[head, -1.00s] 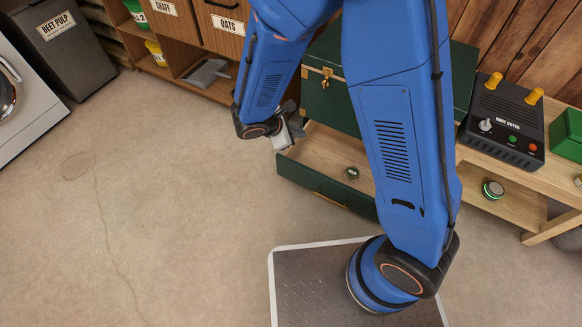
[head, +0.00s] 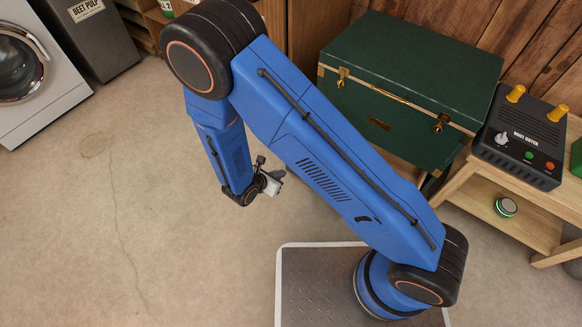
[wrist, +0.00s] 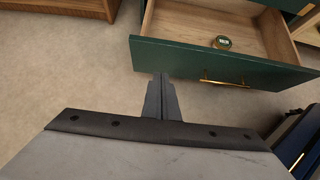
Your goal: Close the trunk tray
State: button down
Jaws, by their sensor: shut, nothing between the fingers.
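The trunk tray shows in the wrist view as a pulled-out wooden drawer with a dark green front (wrist: 205,62) and a brass handle (wrist: 226,83). Its interior is partly visible, with a small round tin (wrist: 223,42) lying inside. The green trunk (head: 415,75) above it has its lid down in the head view, where my arm hides most of the tray. My gripper (head: 276,181) is shut and empty, in front of the tray. In the wrist view the fingertips (wrist: 162,79) point at the left part of the front panel; I cannot tell whether they touch it.
A wooden bench (head: 555,194) at the right carries a boot dryer (head: 522,135). A round puck with a green ring (head: 506,207) sits on its lower shelf. A dark metal plate (head: 318,290) lies near my base. The floor at the left is open.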

jog(key=w+d+r+x, duration=0.1)
jog(key=r+x, duration=0.1)
jog(key=x, duration=1)
jog(key=shift+w, duration=0.4)
jog(key=shift+w+d+f, duration=0.1)
jog(key=shift+d+f, duration=0.05)
jog(key=shift+d, duration=0.1)
jog(key=w+d, duration=1.3)
jog(key=w, duration=0.5)
jog(key=shift+w+d, duration=0.1)
